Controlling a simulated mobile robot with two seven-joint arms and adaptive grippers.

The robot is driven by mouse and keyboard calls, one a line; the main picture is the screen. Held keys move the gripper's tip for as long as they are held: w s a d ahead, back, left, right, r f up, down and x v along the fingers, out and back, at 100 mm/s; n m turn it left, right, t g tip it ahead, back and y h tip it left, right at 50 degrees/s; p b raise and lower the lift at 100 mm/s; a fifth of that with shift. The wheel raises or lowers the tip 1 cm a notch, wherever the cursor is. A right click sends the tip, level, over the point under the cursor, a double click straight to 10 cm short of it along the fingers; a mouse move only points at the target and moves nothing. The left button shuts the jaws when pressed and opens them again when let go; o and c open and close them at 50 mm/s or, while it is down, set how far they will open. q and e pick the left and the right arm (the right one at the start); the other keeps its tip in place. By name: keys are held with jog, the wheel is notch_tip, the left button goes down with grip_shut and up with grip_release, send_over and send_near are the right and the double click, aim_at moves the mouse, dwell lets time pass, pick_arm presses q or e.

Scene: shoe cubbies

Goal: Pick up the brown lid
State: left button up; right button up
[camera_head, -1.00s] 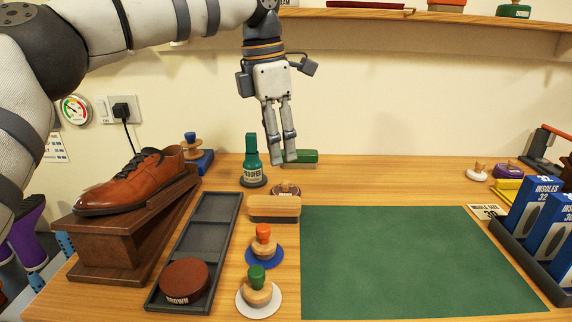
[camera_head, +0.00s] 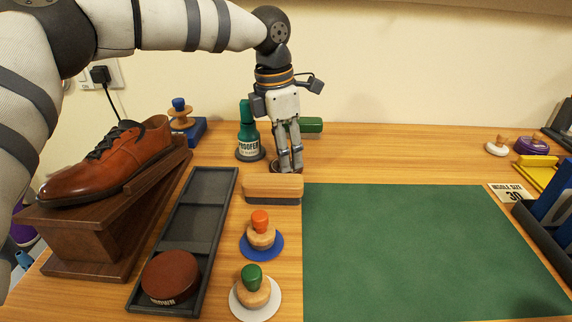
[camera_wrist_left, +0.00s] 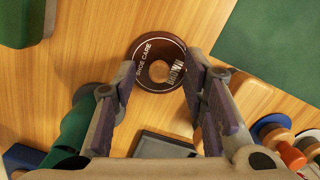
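The brown lid (camera_wrist_left: 145,52), a dark round disc with "SHOE CARE" lettering and a pale wooden knob (camera_wrist_left: 159,71), lies on the wooden table in the left wrist view. My left gripper (camera_wrist_left: 161,64) is open above it, its fingers to either side of the knob; no contact shows. In the head view my left gripper (camera_head: 287,168) points down behind the wooden brush, and its fingers and the brush mostly hide the lid. A round brown tin (camera_head: 170,275) marked "BROWN" sits in the front compartment of the dark tray (camera_head: 219,220). My right gripper is out of view.
A green Proofer bottle (camera_head: 247,137) stands just left of my left gripper. A wooden brush (camera_head: 273,188) lies in front, near orange-knobbed (camera_head: 260,222) and green-knobbed (camera_head: 251,277) lids. A shoe (camera_head: 110,160) rests on a stand at left. The green mat (camera_head: 420,240) is clear.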

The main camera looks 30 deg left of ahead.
pick_arm(q)
jog(key=shift+f, duration=0.2)
grip_shut()
jog(key=shift+r, duration=0.15)
